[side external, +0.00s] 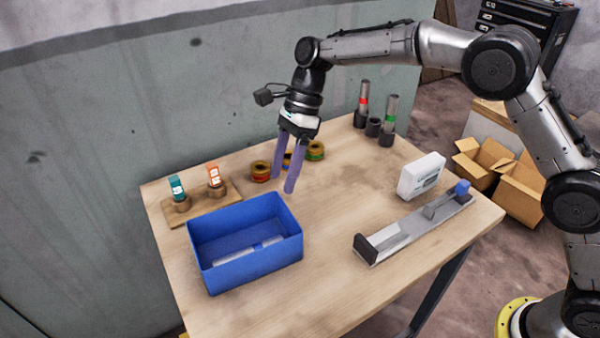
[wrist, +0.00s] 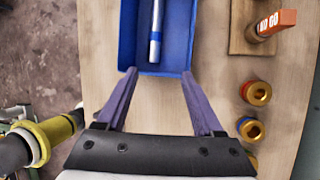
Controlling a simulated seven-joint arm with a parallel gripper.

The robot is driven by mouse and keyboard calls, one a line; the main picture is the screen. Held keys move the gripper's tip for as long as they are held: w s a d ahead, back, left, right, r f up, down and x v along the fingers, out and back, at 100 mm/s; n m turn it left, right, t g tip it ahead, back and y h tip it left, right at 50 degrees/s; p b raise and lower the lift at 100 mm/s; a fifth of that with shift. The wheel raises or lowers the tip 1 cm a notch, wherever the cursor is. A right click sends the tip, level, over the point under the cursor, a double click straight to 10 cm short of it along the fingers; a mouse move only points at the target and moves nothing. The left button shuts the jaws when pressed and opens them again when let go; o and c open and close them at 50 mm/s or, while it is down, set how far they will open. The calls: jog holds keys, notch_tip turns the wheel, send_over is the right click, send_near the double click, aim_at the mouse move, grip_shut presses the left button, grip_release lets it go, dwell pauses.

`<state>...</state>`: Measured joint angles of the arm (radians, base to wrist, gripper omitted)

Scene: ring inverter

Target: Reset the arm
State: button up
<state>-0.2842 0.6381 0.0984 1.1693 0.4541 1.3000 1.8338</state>
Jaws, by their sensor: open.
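My gripper (side external: 283,186) hangs above the wooden table, pointing down, with its two purple fingers apart and nothing between them. It stands just behind and to the right of the blue bin (side external: 215,277) in the side external view. In the wrist view my gripper (wrist: 157,75) shows its fingertips spread close to the near edge of the blue bin (wrist: 128,40). A silver rod-like part (wrist: 155,35) lies in the bin, and light parts also show there in the side external view. Bare table top shows between the fingers.
Brass-coloured rings (side external: 261,171) lie behind my gripper. A wooden block (side external: 207,207) with teal and orange gauges stands back left. A grey rail fixture (side external: 405,232) and white box (side external: 421,176) stand right. Dark holders with red- and green-banded tools (side external: 389,117) stand far back.

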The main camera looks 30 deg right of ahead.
jog(key=s+d+r+t, duration=0.1)
jog(key=s+d+r, duration=0.15)
jog(key=r, duration=0.45)
jog(key=s+d+r+t, duration=0.1)
jog(key=d+r+t, duration=0.1)
jog(key=d+r, duration=0.3)
jog(key=s+d+r+n+t+h, duration=0.1)
jog(key=s+d+r, duration=0.2)
jog(key=s, duration=0.2)
jog(key=s+d+r+n+t, duration=0.1)
jog(key=s+d+r+n, duration=0.1)
jog(key=s+d+r, duration=0.3)
jog(key=s+d+f+n+h, duration=0.1)
jog(key=s+d+f+n, duration=0.1)
jog(key=s+f+n, duration=0.2)
jog(key=s+d+f+n+t+h, duration=0.1)
jog(key=s+d+f+n, duration=0.2)
jog(key=s+n, duration=0.4)
jog(key=s+d+f+n+t+h, duration=0.1)
jog(key=s+d+f+n, duration=0.2)
jog(key=s+f+n, duration=0.2)
jog(key=shift+s+d+f+h, duration=0.2)
jog(key=shift+s+f+h, duration=0.15)
jog(key=shift+s, duration=0.9)
